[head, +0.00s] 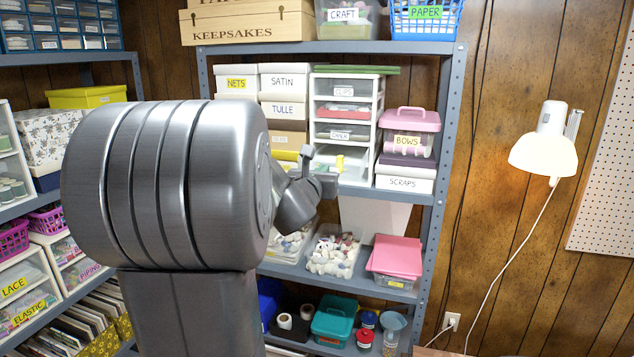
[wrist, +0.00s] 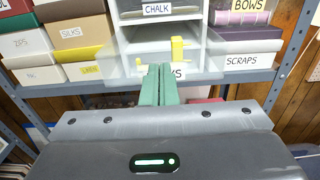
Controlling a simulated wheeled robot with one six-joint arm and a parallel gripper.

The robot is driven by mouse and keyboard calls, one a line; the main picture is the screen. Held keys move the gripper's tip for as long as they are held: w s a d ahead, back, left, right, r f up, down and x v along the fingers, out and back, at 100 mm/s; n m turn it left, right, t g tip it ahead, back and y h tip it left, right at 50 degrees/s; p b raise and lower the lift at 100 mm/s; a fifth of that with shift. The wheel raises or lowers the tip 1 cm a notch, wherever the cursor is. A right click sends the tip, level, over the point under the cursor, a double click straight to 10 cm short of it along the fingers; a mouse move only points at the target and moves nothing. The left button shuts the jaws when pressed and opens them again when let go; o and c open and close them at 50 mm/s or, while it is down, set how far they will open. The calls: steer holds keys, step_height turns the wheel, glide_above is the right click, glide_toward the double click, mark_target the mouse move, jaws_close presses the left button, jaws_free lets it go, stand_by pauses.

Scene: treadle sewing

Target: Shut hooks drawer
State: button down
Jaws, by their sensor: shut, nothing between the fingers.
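The hooks drawer (wrist: 205,68) is the clear bottom drawer of a small white drawer unit (head: 378,105). It stands pulled out, with a yellow item (wrist: 181,50) inside. In the head view the drawer (head: 352,160) shows just beyond my gripper. Its front label is mostly covered by my fingers; only the last letters show. My gripper (wrist: 156,84) has its green fingers together, empty, in front of the drawer front, left of its middle. I cannot tell whether the fingertips touch it. In the head view, my arm hides part of the shelf.
The chalk drawer (wrist: 160,9) above is in. A scraps box (wrist: 245,62) stands close on the right, and silks and labelled boxes (wrist: 83,37) on the left. The blue-grey shelf post (head: 440,180) is at the right. A lamp (head: 545,150) hangs on the wall.

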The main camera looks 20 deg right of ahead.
steer(key=x, duration=1.5)
steer(key=shift+s+f, duration=0.1)
steer(key=shift+s+a+f, duration=0.1)
steer(key=shift+s+a, duration=0.1)
steer(key=shift+s, duration=0.1)
steer(key=b+v, duration=0.3)
steer(key=v, duration=1)
steer(key=shift+r, duration=0.2)
steer(key=p+x, duration=0.3)
steer(key=x, duration=1.1)
steer(key=shift+a, duration=0.1)
steer(key=shift+f, duration=0.1)
